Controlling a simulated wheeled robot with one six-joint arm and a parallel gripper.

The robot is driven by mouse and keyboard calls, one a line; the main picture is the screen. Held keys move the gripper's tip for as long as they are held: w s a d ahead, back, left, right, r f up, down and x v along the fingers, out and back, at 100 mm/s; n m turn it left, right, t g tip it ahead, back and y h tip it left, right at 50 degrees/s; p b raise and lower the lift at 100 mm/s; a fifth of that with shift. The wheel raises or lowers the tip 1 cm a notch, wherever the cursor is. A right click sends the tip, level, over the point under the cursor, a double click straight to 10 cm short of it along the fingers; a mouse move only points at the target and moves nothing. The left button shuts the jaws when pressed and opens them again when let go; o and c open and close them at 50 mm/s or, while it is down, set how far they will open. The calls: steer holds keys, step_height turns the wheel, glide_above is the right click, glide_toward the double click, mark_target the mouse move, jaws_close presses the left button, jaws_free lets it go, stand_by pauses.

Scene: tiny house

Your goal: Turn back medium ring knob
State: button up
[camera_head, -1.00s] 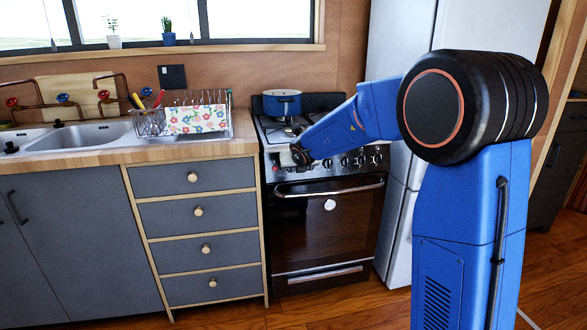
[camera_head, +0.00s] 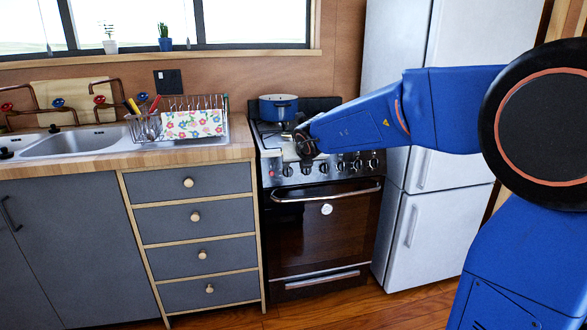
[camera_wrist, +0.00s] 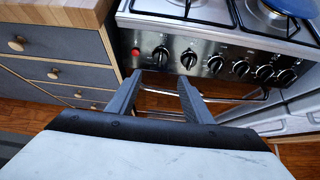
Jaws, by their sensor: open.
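The stove (camera_head: 321,230) has a row of several black knobs along its silver front panel, with a red button at the left end (camera_wrist: 135,52). Knobs show in the wrist view at the left (camera_wrist: 160,56), middle (camera_wrist: 215,64) and right (camera_wrist: 264,73). I cannot tell which is the medium ring knob. My gripper (camera_wrist: 161,78) is open and empty, its fingertips just below the left knobs in the wrist view and apart from them as far as I can see. In the head view my gripper (camera_head: 305,147) is at the stove's front left and hides part of the panel.
A blue pot (camera_head: 278,109) stands on the back of the stovetop. The oven door has a handle (camera_head: 328,195) below the knobs. Grey drawers (camera_head: 193,220) and a wooden counter are to the left, a white fridge (camera_head: 404,70) to the right. Floor is clear in front.

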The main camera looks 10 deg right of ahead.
steer(key=shift+v, duration=2.75)
steer(key=s+r+n+t+y, duration=0.2)
steer(key=s+r+n+t, duration=0.25)
steer(key=r+n, duration=0.5)
steer(key=s+a+f+n+g+y, duration=0.2)
steer(key=s+a+n+y, duration=0.2)
steer(key=s+n, duration=0.7)
steer(key=s+f+n+g, duration=0.4)
steer(key=s+f+n, duration=0.6)
steer(key=s, duration=0.3)
steer(key=s+d+f+n+g+h, duration=0.4)
steer(key=s+d+f+n+h, duration=0.1)
steer(key=s+d+f, duration=0.6)
steer(key=s+h, duration=0.1)
steer(key=s, duration=0.1)
steer(key=shift+s+d+f+n, duration=0.15)
steer(key=shift+s+f+n, duration=0.2)
steer(key=shift+f, duration=0.05)
